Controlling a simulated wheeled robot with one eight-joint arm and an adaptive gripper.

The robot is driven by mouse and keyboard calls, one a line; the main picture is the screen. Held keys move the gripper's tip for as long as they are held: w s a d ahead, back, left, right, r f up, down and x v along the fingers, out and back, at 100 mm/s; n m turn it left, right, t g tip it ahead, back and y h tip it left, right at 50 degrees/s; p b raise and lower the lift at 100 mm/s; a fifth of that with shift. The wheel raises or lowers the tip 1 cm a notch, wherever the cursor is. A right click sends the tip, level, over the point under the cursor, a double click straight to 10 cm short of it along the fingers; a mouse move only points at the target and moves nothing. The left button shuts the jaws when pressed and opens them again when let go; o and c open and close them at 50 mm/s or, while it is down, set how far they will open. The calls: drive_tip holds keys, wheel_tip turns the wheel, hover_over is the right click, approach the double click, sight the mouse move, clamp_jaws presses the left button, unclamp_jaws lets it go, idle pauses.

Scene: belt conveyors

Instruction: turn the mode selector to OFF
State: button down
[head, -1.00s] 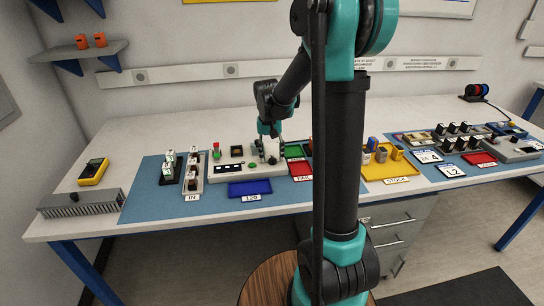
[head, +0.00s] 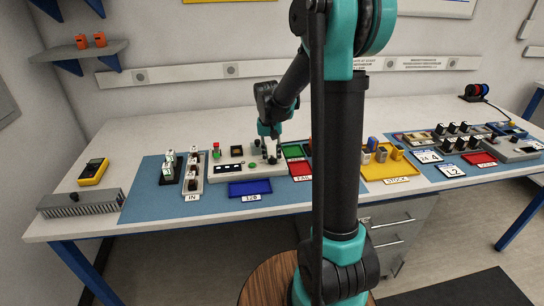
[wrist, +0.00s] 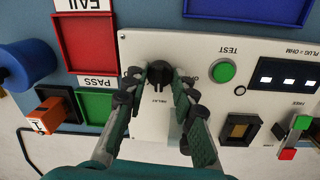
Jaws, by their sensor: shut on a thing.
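The mode selector is a black round knob (wrist: 159,74) on a white control panel (wrist: 205,60). A small printed word, seemingly RELAY and upside down in the wrist view, shows by the knob; I can read no OFF mark. My gripper (wrist: 158,82) is shut on the knob, one fingertip on each side of it, and the fingers hide parts of its edge. In the head view my gripper (head: 271,157) is low over the right part of the panel (head: 222,171), and the knob is mostly hidden by the fingers.
The panel also carries a green TEST button (wrist: 224,71), a display (wrist: 288,74), a dark square socket (wrist: 239,128) and a red-green switch (wrist: 291,140). A red FAIL tray (wrist: 90,42), a green PASS tray (wrist: 96,106) and a blue tray (head: 250,187) lie close by.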

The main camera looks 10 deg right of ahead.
drive_tip(key=n, duration=0.3)
drive_tip(key=shift+n, duration=0.4)
drive_tip(key=n, duration=0.4)
drive_tip(key=shift+t, duration=0.3)
drive_tip(key=n, duration=0.4)
drive_tip(key=shift+s, duration=0.1)
drive_tip(key=shift+d+n+y, duration=0.1)
drive_tip(key=shift+n+y, duration=0.2)
drive_tip(key=shift+n, duration=1.6)
drive_tip(key=c, duration=1.2)
unclamp_jaws()
